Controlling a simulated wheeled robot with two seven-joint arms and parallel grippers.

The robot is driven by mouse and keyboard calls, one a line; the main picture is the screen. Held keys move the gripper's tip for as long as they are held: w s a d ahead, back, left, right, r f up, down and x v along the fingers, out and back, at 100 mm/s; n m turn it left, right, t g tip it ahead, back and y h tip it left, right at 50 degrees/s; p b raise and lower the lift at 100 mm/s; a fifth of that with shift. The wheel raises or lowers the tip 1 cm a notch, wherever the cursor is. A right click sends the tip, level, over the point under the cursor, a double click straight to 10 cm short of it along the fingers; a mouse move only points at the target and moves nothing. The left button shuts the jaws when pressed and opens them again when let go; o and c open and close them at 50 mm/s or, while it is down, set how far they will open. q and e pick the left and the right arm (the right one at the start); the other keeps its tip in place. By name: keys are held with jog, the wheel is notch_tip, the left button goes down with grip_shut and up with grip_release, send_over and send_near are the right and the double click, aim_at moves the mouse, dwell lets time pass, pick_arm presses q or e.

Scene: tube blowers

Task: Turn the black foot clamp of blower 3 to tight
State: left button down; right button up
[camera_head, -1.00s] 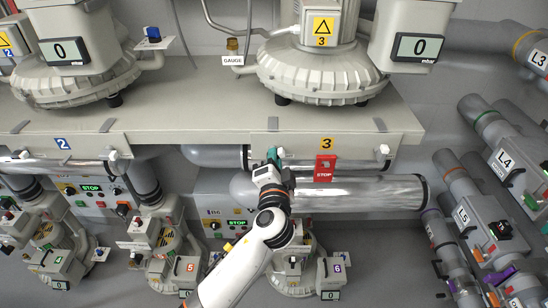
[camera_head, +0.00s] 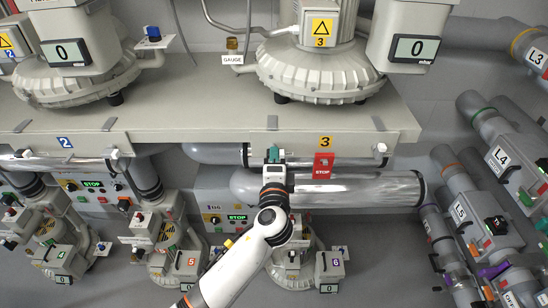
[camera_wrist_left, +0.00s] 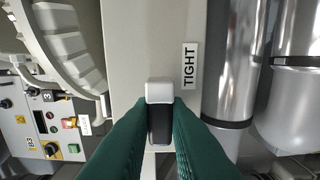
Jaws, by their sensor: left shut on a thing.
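Blower 3 (camera_head: 318,78) stands on the shelf, with a yellow 3 plate (camera_head: 326,141) on the shelf's front edge. My left gripper (camera_head: 274,155) is at that front edge, just left of the plate. In the left wrist view its green fingers (camera_wrist_left: 160,125) are shut on the black foot clamp (camera_wrist_left: 160,134), which has a pale grey end block. The fingers cover the clamp's sides, and it is hidden by the gripper in the head view. A TIGHT label (camera_wrist_left: 190,66) lies beside and beyond the clamp. My right gripper is not in view.
Silver pipes (camera_head: 360,190) run below the shelf edge. A control panel (camera_wrist_left: 47,125) shows left in the wrist view.

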pick_arm(q)
jog(key=c, duration=1.4)
grip_release()
jog(key=s+b, duration=0.3)
jog(key=s, duration=0.9)
jog(key=shift+f, duration=0.1)
